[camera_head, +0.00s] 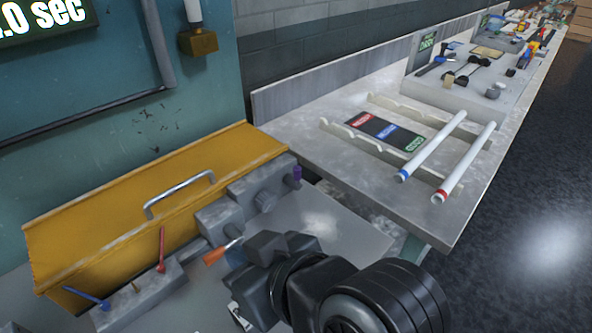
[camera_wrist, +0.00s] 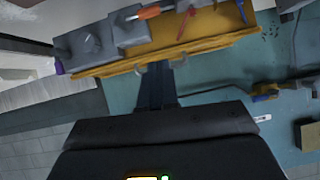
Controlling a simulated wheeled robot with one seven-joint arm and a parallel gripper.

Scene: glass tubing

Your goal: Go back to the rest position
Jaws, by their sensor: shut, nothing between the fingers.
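My gripper (camera_wrist: 154,72) shows in the wrist view with its fingers together and nothing between them. It is in the air, and its fingers point toward the yellow-covered machine (camera_wrist: 185,53). In the head view my dark arm fills the bottom middle, in front of the yellow-covered machine (camera_head: 165,175), and the fingertips are hard to make out there. Two white glass tubes lie side by side on the rack at the right, apart from my arm: one with a blue end (camera_head: 430,148) and one with a red end (camera_head: 465,160).
The machine's bench carries an orange-handled tool (camera_head: 216,256), a red lever (camera_head: 162,250) and a blue lever (camera_head: 90,299). The grey worktable (camera_head: 305,148) holds a dark label plate (camera_head: 385,131) by the rack. Dark floor (camera_head: 530,220) is clear at the right.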

